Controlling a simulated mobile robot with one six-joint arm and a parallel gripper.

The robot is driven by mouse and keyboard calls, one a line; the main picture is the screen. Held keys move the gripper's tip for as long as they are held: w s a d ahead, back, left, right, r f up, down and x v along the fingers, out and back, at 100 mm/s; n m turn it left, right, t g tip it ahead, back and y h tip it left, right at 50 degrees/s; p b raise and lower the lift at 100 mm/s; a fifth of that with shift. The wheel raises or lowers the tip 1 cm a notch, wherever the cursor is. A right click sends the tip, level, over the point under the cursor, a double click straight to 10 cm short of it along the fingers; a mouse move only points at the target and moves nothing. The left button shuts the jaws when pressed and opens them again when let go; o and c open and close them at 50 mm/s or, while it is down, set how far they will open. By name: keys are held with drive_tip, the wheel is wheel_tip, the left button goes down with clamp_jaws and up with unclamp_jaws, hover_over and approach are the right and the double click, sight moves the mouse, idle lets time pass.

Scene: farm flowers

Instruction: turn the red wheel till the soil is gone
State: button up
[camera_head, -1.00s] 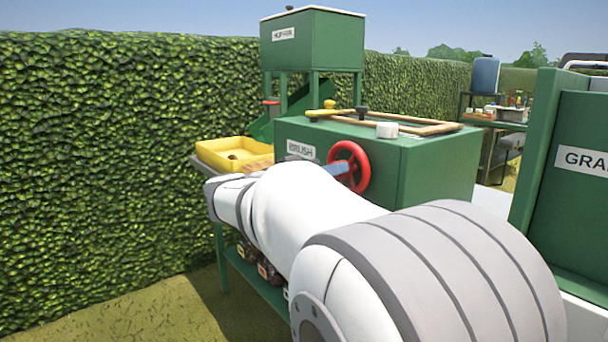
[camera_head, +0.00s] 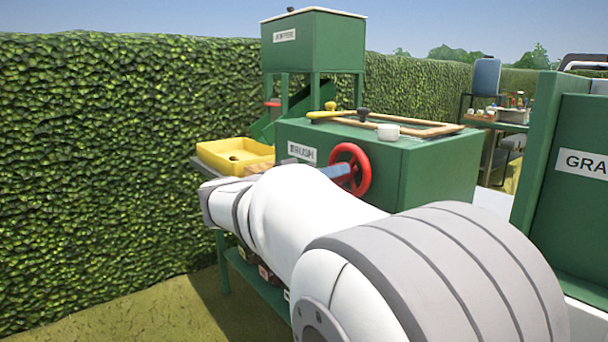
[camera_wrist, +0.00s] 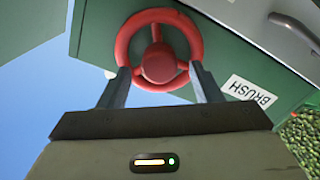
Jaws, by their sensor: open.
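The red wheel (camera_head: 350,168) stands upright on the side of the green box labelled BRUSH (camera_head: 420,165). In the wrist view the wheel (camera_wrist: 158,14) fills the top middle, with its hub and spokes visible. My gripper (camera_wrist: 160,78) is open, with its two fingers pointing at the wheel's near rim, one on each side of the hub. I cannot tell whether the fingers touch the rim. In the head view my arm hides most of the gripper; a bluish-grey finger shows beside the wheel. No soil can be made out.
A yellow tray (camera_head: 236,156) sits left of the box. A wooden frame (camera_head: 400,124) and a white cup (camera_head: 388,132) lie on the box top. A green hopper (camera_head: 313,42) stands behind. A hedge (camera_head: 100,160) runs along the left; a large green cabinet (camera_head: 575,190) is at right.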

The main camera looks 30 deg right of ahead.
drive_tip(key=a+p, duration=0.1)
drive_tip(key=a, duration=0.5)
drive_tip(key=shift+s+a+p, duration=0.3)
drive_tip(key=shift+a, duration=0.1)
drive_tip(key=s+a+r+n+y+p, duration=0.4)
drive_tip(key=s+n+y+p, duration=0.4)
drive_tip(key=p, duration=1.2)
drive_tip(key=s+a+r+n+y+p, duration=0.1)
drive_tip(key=a+r+y+p, duration=0.3)
drive_tip(key=p, duration=0.5)
drive_tip(key=s+a+r+n+t+y+p, duration=0.1)
drive_tip(key=s+a+r+n+y+p, duration=0.1)
drive_tip(key=s+a+r+y+p, duration=0.2)
drive_tip(key=a+y+p, duration=0.2)
drive_tip(key=a+p, duration=0.2)
drive_tip(key=p, duration=0.1)
drive_tip(key=shift+a+r, duration=0.3)
